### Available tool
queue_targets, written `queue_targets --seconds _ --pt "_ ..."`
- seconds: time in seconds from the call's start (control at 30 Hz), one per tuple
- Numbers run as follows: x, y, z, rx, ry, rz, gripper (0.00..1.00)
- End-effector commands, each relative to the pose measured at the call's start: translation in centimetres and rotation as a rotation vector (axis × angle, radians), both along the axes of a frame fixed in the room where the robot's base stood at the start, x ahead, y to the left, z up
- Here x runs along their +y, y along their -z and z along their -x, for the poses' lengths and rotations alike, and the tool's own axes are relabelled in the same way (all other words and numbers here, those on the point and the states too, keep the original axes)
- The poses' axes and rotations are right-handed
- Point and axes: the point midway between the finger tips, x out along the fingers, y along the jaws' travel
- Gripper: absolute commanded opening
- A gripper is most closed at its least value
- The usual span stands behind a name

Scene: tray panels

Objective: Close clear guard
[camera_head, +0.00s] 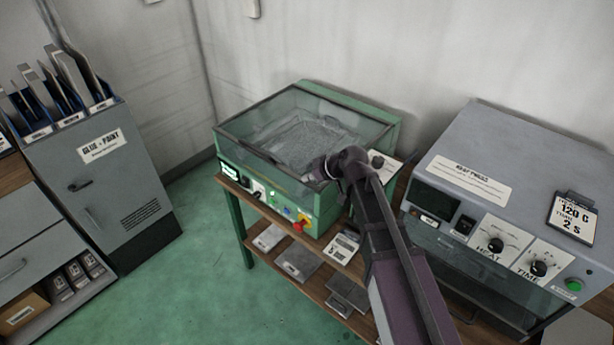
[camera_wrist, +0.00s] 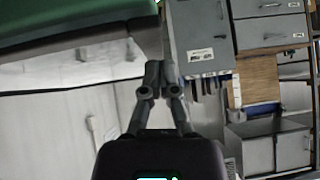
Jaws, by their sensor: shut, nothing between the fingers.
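The clear guard (camera_head: 262,128) is a see-through panel with a dark frame on top of a green machine (camera_head: 280,190). In the head view it lies over the machine's top, and grey granular material shows through it. I cannot tell whether a small gap is left under its front edge. My gripper (camera_head: 314,174) is at the guard's front right corner, and I cannot tell whether it touches the frame. In the wrist view my gripper (camera_wrist: 160,68) has its fingers together with nothing between them. A green surface, likely the machine, fills the upper left there.
A grey heat press (camera_head: 480,185) with knobs stands close on the right. A grey cabinet (camera_head: 110,180) with upright panels on top stands at the left. The machine's front has a red button (camera_head: 298,227). Flat items lie on the wooden shelf (camera_head: 318,285) below. Green floor is free between.

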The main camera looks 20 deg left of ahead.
Motion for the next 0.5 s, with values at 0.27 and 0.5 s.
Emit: queue_targets --seconds 0.27,0.5 --pt "-0.5 1.6 -0.2 0.002 0.004 0.005 0.00" --pt "-1.0 1.8 -0.2 0.003 0.008 0.007 0.00"
